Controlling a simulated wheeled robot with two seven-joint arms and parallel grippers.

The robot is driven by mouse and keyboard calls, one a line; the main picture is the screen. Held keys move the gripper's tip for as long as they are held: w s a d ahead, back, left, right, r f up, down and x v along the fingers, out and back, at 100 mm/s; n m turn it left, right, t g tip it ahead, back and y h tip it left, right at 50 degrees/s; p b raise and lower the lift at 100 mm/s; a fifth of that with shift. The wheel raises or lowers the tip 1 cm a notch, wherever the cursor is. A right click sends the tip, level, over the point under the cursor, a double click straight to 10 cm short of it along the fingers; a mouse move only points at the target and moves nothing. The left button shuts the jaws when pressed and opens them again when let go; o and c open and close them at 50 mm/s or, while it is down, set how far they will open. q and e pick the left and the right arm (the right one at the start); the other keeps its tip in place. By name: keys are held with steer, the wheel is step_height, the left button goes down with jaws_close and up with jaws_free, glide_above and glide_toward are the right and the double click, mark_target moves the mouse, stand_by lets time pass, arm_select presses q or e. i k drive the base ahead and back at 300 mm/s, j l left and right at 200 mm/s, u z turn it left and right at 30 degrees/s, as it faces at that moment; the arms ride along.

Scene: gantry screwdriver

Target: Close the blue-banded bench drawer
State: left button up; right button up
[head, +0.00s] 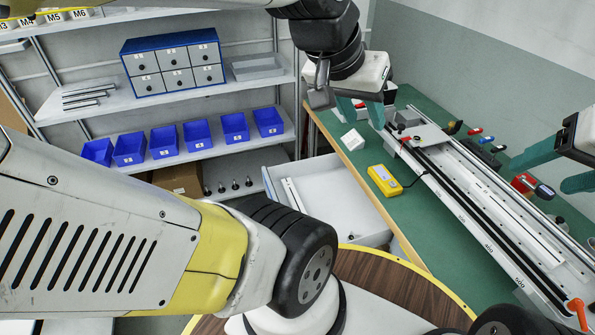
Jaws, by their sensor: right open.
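A pale grey bench drawer (345,200) is pulled out to the left from under the wooden edge of the green bench. A long light bar lies inside near its outer end. My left gripper (361,122) is over the bench above the drawer's far end, apart from the drawer. Its teal fingers point down, but their opening is unclear. My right gripper (553,170) is at the right edge over the bench, open, with teal fingers apart and away from the drawer.
The green bench top (420,235) carries a long rail gantry (485,215), a yellow device (384,180) with a cable and a small white block (352,140). Shelves with blue bins (164,142) and a blue cabinet (173,62) stand behind. A round wooden surface (400,283) is below.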

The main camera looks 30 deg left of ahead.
mark_target(328, 192)
steer(key=k+j+u, duration=0.1)
steer(key=u, duration=0.3)
steer(key=k+j+u, duration=0.1)
steer(key=u, duration=0.25)
steer(key=j+u, duration=0.2)
steer(key=u, duration=0.2)
